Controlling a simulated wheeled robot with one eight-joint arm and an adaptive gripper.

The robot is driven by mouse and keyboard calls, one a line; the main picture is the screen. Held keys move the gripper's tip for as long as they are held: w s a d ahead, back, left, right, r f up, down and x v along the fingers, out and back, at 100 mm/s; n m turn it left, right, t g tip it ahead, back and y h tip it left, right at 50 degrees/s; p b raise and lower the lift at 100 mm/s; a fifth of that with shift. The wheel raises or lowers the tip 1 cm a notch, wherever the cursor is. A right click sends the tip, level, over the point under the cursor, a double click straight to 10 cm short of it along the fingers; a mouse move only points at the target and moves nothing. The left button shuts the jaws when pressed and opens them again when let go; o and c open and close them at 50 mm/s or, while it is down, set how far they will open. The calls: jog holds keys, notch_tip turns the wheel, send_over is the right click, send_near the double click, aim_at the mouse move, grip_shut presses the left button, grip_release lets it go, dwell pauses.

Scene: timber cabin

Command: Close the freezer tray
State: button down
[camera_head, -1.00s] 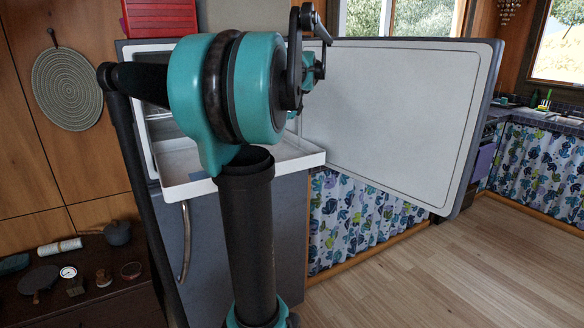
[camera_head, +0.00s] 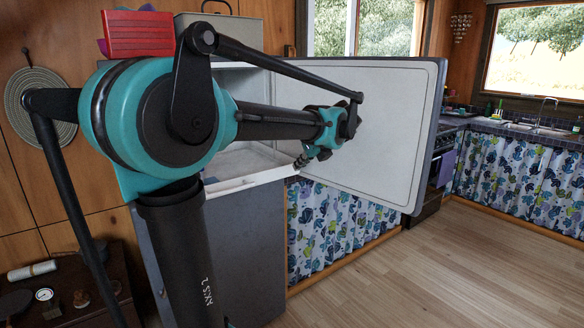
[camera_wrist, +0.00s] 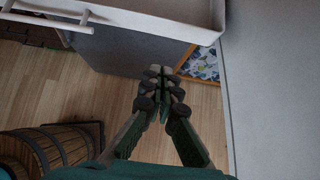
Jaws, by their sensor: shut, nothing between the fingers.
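The white freezer tray (camera_head: 250,182) sticks out at the front of the freezer's opening in the head view, and much of it is hidden behind my arm. Its pale wall and rim (camera_wrist: 170,22) cross the top of the wrist view. My gripper (camera_head: 300,163) is near the tray's right front end, between it and the open door. In the wrist view my gripper (camera_wrist: 163,78) is shut and empty, pointing past the tray's corner. I cannot tell whether it touches the tray.
The freezer door (camera_head: 375,130) stands wide open at right, close to my gripper. The grey freezer body (camera_head: 245,245) is below the tray. A wooden barrel (camera_wrist: 45,150) stands at lower left in the wrist view. Open wooden floor (camera_head: 440,270) lies at right.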

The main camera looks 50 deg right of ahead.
aim_at(244, 159)
jog(key=x, duration=0.6)
jog(key=w+r+x, duration=0.1)
jog(key=x, duration=0.3)
jog(key=shift+w, duration=0.15)
jog(key=shift+w+d+r, duration=0.1)
jog(key=shift+w+d, duration=0.15)
jog(key=shift+w, duration=0.45)
jog(key=shift+w, duration=0.1)
jog(key=w+d, duration=0.2)
jog(key=w, duration=0.7)
jog(key=w+d, duration=0.2)
jog(key=w, duration=0.8)
jog(key=w+d, duration=0.3)
jog(key=w, duration=0.6)
jog(key=shift+w, duration=0.3)
jog(key=shift+w+d+r, duration=0.1)
jog(key=shift+w, duration=0.45)
